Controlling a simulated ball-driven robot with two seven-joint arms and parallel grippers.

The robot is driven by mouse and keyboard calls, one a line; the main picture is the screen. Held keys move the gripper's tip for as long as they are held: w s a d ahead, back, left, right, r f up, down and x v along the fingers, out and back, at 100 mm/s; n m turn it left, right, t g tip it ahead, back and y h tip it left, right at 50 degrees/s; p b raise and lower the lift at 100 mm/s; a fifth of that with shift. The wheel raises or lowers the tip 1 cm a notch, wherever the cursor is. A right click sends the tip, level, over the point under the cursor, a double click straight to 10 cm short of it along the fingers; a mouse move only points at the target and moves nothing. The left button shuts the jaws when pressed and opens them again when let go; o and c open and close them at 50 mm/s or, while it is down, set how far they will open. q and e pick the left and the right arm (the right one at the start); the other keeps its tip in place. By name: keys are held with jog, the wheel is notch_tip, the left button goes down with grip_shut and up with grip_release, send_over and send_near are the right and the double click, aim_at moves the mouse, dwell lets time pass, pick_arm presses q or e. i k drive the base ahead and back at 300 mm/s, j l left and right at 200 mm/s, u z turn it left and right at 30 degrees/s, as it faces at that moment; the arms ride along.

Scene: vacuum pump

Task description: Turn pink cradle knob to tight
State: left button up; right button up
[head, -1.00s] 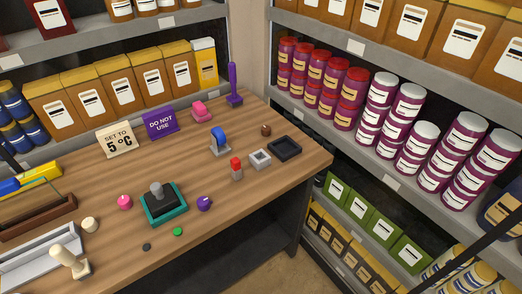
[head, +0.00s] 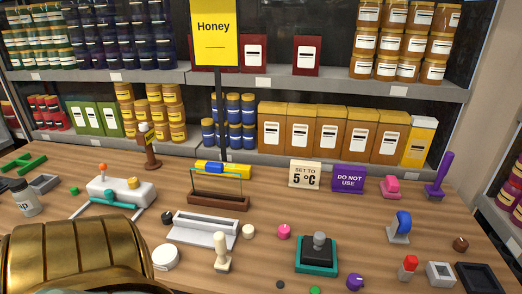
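A small round pink knob (head: 284,231) sits on the wooden table in the head view, left of a teal-based black block with a grey knob (head: 318,250). A white mark shows on top of the pink knob, but its setting is too small to read. Another pink object (head: 390,188), shaped like a small handled block, stands farther back on the right beside the purple sign. No cradle is clearly identifiable. Neither of my grippers is in view.
A purple knob (head: 355,282), a cream knob (head: 248,231) and a cream upright handle (head: 222,252) stand around the pink knob. A grey tray (head: 205,229) lies to the left. A large gold ribbed shape (head: 85,255) covers the lower left.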

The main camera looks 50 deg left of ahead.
aim_at(284, 229)
jog(key=u, duration=0.45)
jog(key=j+u, duration=0.1)
jog(key=u, duration=0.35)
jog(key=i+u, duration=0.1)
jog(key=u, duration=0.35)
